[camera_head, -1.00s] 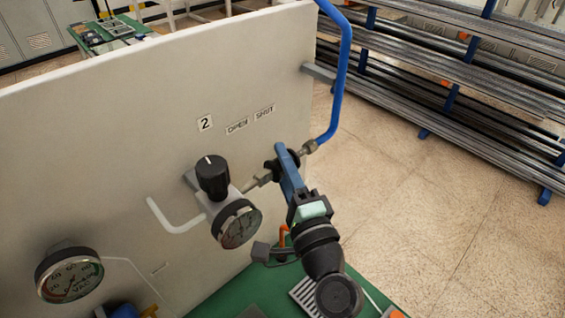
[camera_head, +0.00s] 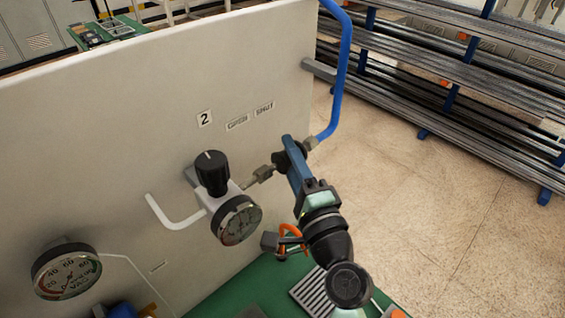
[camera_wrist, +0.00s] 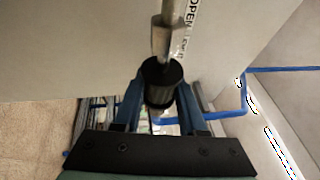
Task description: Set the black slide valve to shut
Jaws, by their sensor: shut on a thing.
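The black slide valve (camera_head: 279,161) is a short black sleeve on a thin metal line in front of the white panel, below the labels OPEN (camera_head: 237,123) and SHUT (camera_head: 264,108). It now sits toward the right end of this line, close to the metal fitting (camera_head: 311,144) of the blue hose. My gripper (camera_head: 291,148) is shut on the black sleeve, with blue fingers around it. In the wrist view the sleeve (camera_wrist: 162,86) shows between the two fingers. The fingers hide part of it in the head view.
A black knob (camera_head: 212,173) and a gauge (camera_head: 238,220) stand left of my gripper. Another gauge (camera_head: 66,271) is at lower left. The blue hose (camera_head: 342,75) curves up on the right. Open floor (camera_head: 430,210) lies right of the panel, before metal racks.

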